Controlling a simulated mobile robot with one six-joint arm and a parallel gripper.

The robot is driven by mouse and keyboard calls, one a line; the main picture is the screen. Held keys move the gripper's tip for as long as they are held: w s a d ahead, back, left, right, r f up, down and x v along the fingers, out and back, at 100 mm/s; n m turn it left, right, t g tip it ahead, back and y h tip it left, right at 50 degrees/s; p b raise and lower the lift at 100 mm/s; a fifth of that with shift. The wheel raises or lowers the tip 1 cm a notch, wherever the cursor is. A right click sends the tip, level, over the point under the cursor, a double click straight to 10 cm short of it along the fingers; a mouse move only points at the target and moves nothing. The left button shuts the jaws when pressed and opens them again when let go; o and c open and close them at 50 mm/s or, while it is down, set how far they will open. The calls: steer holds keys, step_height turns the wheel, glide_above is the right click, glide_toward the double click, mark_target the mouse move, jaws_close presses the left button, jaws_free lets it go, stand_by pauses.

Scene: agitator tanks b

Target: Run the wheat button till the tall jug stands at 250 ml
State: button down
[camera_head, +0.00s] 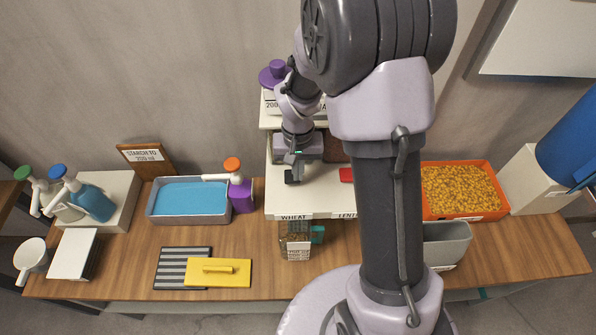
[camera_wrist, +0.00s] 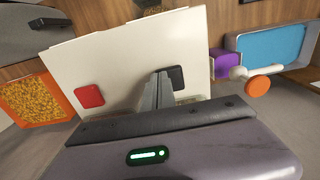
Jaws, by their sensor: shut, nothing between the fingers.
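The white dispenser (camera_head: 310,200) has a WHEAT label (camera_head: 294,216) on its front edge, left, and a second, partly hidden label on the right. A dark button (camera_wrist: 177,78) is on the wheat side and a red button (camera_wrist: 90,96) on the other; the red one also shows in the head view (camera_head: 346,174). My gripper (camera_head: 293,174) is shut and empty over the wheat side. In the wrist view its fingertips (camera_wrist: 160,78) overlap the dark button's edge; contact cannot be told. The clear jug (camera_head: 297,241) with a teal handle stands below the WHEAT label, with brown grain inside. Its level is unreadable.
An orange bin of yellow grain (camera_head: 462,190) and a grey bin (camera_head: 446,243) are right. My arm hides part of the bench.

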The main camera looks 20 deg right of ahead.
step_height(320, 180, down, 2)
steer(key=shift+f+b, duration=0.2)
steer(key=shift+b, duration=0.9)
steer(key=shift+s+r, duration=0.15)
steer(key=shift+s, duration=0.05)
steer(key=shift+w, duration=0.1)
step_height(320, 180, up, 14)
steer(key=p, duration=0.4)
steer(key=shift+p, duration=0.4)
